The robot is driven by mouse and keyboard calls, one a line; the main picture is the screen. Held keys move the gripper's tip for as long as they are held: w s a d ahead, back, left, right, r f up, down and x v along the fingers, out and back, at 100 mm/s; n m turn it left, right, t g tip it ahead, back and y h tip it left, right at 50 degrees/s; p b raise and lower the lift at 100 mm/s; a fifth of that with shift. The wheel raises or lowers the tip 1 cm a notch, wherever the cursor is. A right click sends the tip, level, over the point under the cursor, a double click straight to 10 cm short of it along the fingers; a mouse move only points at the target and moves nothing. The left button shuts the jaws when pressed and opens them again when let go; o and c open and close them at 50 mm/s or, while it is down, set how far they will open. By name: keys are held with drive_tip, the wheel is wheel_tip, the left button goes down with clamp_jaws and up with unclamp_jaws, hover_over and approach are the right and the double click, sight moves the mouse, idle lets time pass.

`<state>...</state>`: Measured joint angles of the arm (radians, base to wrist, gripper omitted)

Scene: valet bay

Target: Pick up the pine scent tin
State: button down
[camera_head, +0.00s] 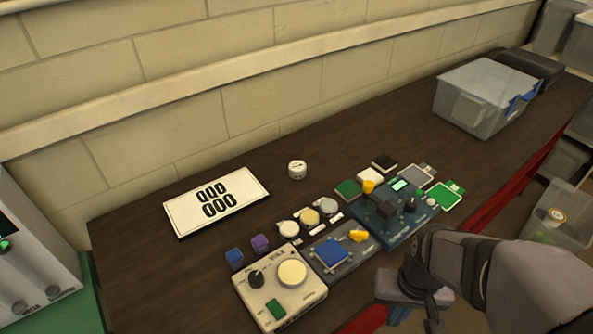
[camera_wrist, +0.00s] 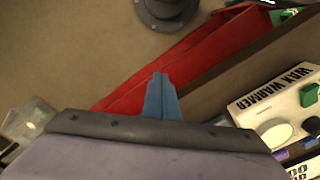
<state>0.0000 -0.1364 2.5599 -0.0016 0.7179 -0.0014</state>
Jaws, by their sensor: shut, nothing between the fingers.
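Three small round tins stand in a row on the bench, a white one (camera_head: 289,228), a yellowish one (camera_head: 309,217) and a grey one (camera_head: 327,206). Each has a small label card beside it; the print is too small to read, so I cannot tell which is pine. A separate white round tin (camera_head: 297,168) stands behind them. My gripper, its blue fingers (camera_wrist: 162,97) together and empty in the wrist view, is over the bench's red front side and the floor. In the head view my arm is at lower right, away from the tins.
A wax warmer (camera_wrist: 273,105) and a dark blue device (camera_head: 393,232) stand near the front edge. A number plate (camera_head: 216,200) lies behind left. A clear bin (camera_head: 563,238) is low at right. The back middle bench is clear.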

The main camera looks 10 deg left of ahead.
idle(0.3)
drive_tip(key=c, duration=0.9)
unclamp_jaws()
drive_tip(key=shift+w+a+r+m+t+h+b, duration=0.4)
drive_tip(key=shift+w+a+r+t+b, duration=1.35)
drive_tip(key=shift+w+a, duration=3.75)
drive_tip(key=shift+w+a+r+m+t+h+b, duration=0.5)
drive_tip(key=shift+w+a+t, duration=2.8)
drive_tip(key=shift+w, duration=3.9)
drive_tip(key=shift+w+a+r+m+t+h+b, duration=0.3)
drive_tip(key=shift+w+a+r+t+b, duration=1.2)
drive_tip(key=shift+w+a, duration=4.25)
